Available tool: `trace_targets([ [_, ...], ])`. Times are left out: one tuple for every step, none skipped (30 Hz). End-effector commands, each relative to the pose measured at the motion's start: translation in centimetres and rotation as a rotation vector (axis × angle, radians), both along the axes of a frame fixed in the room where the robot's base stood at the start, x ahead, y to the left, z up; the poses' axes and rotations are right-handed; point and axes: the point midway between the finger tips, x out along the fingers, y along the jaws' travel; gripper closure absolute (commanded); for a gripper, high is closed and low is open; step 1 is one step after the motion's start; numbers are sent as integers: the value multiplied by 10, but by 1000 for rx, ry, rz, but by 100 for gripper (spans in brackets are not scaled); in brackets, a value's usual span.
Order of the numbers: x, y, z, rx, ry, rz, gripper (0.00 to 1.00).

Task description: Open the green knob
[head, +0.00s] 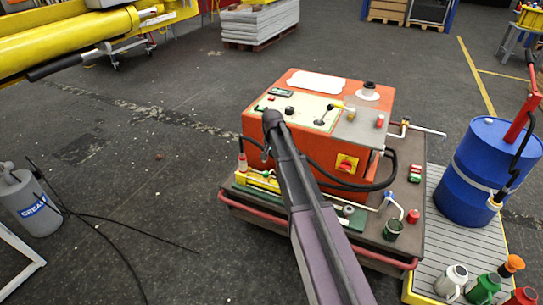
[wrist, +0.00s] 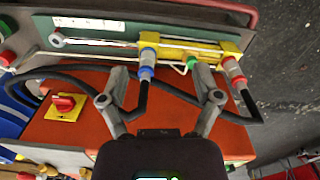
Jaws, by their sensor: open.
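In the wrist view a small green knob (wrist: 192,62) sits on the yellow valve block (wrist: 203,52), between two grey hose connectors. The left connector (wrist: 148,56) has a blue ring and the right one (wrist: 236,76) has red. My gripper (wrist: 160,71) is open, with its two fingers spread. The knob appears between the fingers, nearer the right one; I cannot tell the height gap. In the head view the yellow block (head: 258,181) is at the front of the orange machine (head: 325,170). My arm covers part of it, and the knob is not distinguishable there.
Black hoses (wrist: 172,92) curve from the connectors close to my fingers. A red switch on a yellow plate (head: 346,165) is on the machine's front. The floor on the left is mostly open.

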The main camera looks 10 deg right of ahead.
Motion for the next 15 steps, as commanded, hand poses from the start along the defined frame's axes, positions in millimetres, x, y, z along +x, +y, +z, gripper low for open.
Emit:
trace_targets([
  [-9,0,6,0,0,9,18],
  [-11,0,7,0,0,14,18],
  [-15,0,9,1,0,20,18],
  [-17,0,10,1,0,24,18],
  [-19,0,11,1,0,28,18],
  [-21,0,12,1,0,34,18],
  [-23,0,12,1,0,37,18],
  [-24,0,13,1,0,40,18],
  [-25,0,13,1,0,42,18],
  [-26,0,14,1,0,44,18],
  [-27,0,14,1,0,45,18],
  [-27,0,14,1,0,46,18],
  [-27,0,14,1,0,47,18],
  [-28,0,14,1,0,47,18],
  [-28,0,14,1,0,48,18],
])
